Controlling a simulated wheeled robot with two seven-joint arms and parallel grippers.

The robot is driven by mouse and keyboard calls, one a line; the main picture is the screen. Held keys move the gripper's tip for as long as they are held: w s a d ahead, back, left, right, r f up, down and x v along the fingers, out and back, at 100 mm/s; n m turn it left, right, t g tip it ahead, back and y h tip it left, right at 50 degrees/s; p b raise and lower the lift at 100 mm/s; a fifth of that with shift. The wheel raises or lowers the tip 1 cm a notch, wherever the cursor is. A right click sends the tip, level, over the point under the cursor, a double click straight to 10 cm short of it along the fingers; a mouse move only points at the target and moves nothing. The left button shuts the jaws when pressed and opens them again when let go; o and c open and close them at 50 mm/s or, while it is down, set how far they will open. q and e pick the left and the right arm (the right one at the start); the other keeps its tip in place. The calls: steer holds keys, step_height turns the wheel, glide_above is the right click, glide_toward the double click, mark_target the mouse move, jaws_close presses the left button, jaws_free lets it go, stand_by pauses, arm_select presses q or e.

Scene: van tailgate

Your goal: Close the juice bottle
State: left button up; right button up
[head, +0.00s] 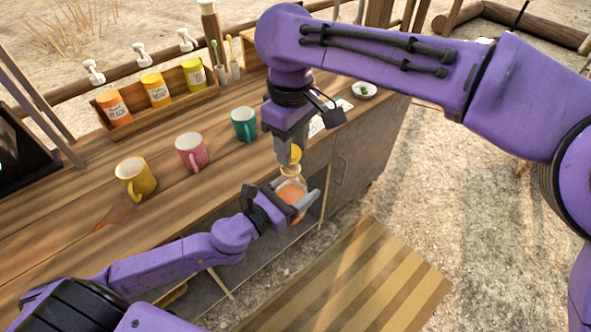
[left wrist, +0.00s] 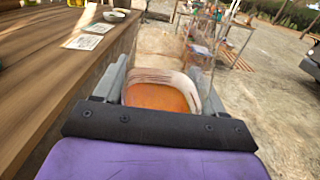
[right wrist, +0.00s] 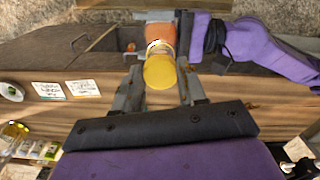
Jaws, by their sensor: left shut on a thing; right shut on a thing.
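The juice bottle (head: 291,193) is clear with orange juice in it and is held in the air just off the counter's front edge. My left gripper (head: 296,203) is shut around its body; the orange juice also shows between the fingers in the left wrist view (left wrist: 160,95). The yellow cap (head: 294,154) is at the bottle's top, and my right gripper (head: 290,160) is shut on it from above. In the right wrist view the cap (right wrist: 160,72) lies between the fingers, in line with the bottle (right wrist: 160,35). I cannot tell whether the cap is seated on the neck.
On the wooden counter (head: 80,215) stand a yellow mug (head: 138,182), a pink mug (head: 191,155) and a green mug (head: 244,125). Behind them a wooden rack (head: 140,112) holds several labelled jars. A small white bowl (head: 364,91) sits at the counter's far end.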

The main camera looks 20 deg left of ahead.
stand_by(0.3)
steer(key=shift+f, duration=0.9)
steer(key=shift+f, duration=0.55)
arm_select(q)
jaws_close()
arm_select(e)
steer(key=o, duration=1)
steer(key=shift+r, duration=2.3)
steer(key=shift+c, duration=0.3)
